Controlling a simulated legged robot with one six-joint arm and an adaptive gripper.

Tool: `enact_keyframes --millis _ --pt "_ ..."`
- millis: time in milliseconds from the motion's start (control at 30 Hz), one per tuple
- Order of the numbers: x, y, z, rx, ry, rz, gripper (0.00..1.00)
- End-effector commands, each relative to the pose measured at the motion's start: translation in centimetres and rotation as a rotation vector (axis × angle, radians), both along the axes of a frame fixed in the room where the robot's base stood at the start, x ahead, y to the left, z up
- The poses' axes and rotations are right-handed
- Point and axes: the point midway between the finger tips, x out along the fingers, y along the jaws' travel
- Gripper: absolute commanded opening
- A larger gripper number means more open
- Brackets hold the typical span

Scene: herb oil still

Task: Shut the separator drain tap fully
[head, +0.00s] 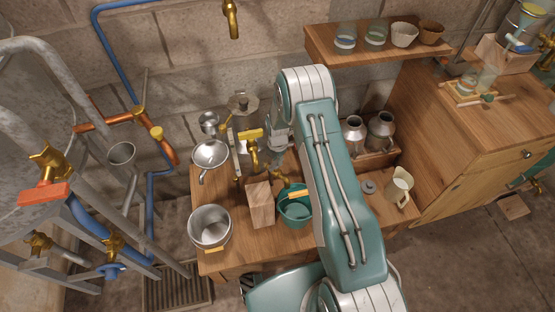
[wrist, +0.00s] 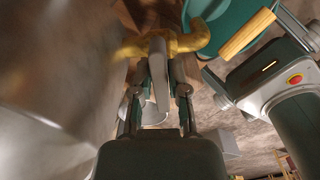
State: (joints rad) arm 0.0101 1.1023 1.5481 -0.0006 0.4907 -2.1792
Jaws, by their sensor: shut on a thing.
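The brass drain tap (wrist: 168,46) is straight ahead in the wrist view, its curved spout pointing right towards a teal bucket (wrist: 228,22). My gripper (wrist: 158,88) is shut on the tap's handle, a narrow grey piece between the two fingers. The fingers hide part of the handle, so its exact angle is unclear. In the head view my gripper (head: 270,143) is beside brass fittings (head: 252,158) with a yellow bar on top, at the back of the bench. My arm covers part of this area. The teal bucket (head: 294,212) stands below and to the right.
A wooden block (head: 260,206) stands left of the bucket. A metal pot (head: 209,229) and a steel funnel (head: 210,155) are farther left. Metal jugs (head: 380,131) and a cream pitcher (head: 398,187) stand right of my arm. A shelf (head: 375,52) overhangs the back right.

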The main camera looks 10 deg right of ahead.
Motion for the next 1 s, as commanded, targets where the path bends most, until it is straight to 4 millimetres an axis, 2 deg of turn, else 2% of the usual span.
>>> enact_keyframes --millis 133,167,200,233,667,767,1000 --pt "0.0 0.1 -0.1 0.001 -0.002 -0.001 0.00" --pt "0.0 0.1 -0.1 0.001 -0.001 -0.001 0.29" --pt "0.0 0.1 -0.1 0.001 -0.001 -0.001 0.47" --pt "0.0 0.1 0.0 0.001 -0.001 -0.001 0.54" --pt "0.0 0.0 0.5 0.000 -0.002 0.001 0.54" --pt "0.1 0.0 1.9 0.000 -0.004 0.001 0.54" --pt "0.1 0.1 7.0 0.000 -0.005 0.001 0.54"
